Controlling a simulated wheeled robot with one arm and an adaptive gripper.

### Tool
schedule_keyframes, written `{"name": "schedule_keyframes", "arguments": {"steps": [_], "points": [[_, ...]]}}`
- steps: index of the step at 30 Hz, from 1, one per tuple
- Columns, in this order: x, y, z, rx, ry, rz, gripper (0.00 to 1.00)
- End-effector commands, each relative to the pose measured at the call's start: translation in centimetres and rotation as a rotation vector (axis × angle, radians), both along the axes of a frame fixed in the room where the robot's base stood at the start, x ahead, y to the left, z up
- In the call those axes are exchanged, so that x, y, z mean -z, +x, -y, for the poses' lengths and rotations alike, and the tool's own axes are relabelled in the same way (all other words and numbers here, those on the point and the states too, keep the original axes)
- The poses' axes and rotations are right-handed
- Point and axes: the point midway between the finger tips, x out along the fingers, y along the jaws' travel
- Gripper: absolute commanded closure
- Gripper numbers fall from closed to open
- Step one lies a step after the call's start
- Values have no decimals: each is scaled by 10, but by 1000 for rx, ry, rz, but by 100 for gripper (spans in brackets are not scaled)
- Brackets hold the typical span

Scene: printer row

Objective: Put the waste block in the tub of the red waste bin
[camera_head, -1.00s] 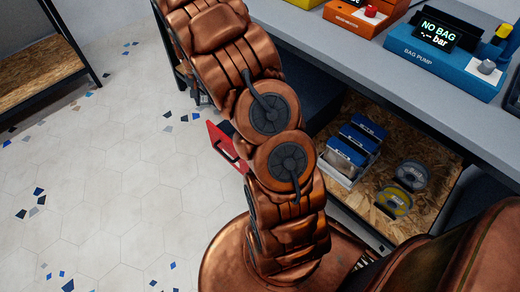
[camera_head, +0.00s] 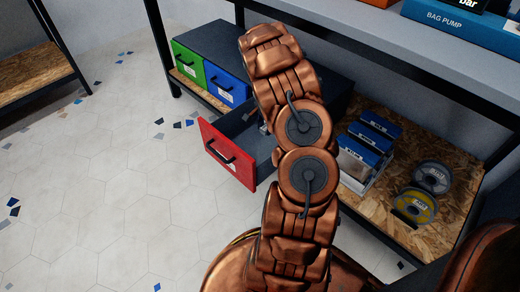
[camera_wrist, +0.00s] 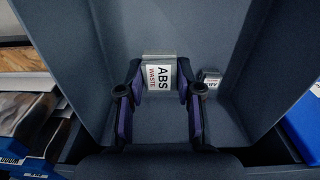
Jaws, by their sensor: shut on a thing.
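The waste block (camera_wrist: 159,76) is grey with a white label reading "ABS WASTE". In the wrist view it is between the fingertips of my gripper (camera_wrist: 160,84), which is shut on it. Block and fingers are inside the dark grey tub (camera_wrist: 235,45); I cannot tell whether the block touches the floor. The red waste bin (camera_head: 226,153) is pulled out like a drawer in the head view, its tub (camera_head: 238,124) open at the top. My arm hides the gripper and block there.
A second small labelled block (camera_wrist: 210,78) lies in the tub, right of the held one. Green (camera_head: 188,66) and blue (camera_head: 226,84) bins are shut beside the red one. Blue-topped boxes (camera_head: 367,143) and spools (camera_head: 415,205) stand on the shelf right of my arm. The worktop (camera_head: 350,40) overhangs above.

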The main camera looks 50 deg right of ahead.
Motion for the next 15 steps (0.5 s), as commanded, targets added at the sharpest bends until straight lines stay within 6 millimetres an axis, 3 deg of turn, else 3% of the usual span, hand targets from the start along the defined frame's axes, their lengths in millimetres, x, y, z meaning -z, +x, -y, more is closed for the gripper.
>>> {"name": "schedule_keyframes", "arguments": {"steps": [12, 15], "points": [[58, -1, 1, 5, 1, 0, 88], [65, -1, 2, 4, 0, 0, 88]]}}
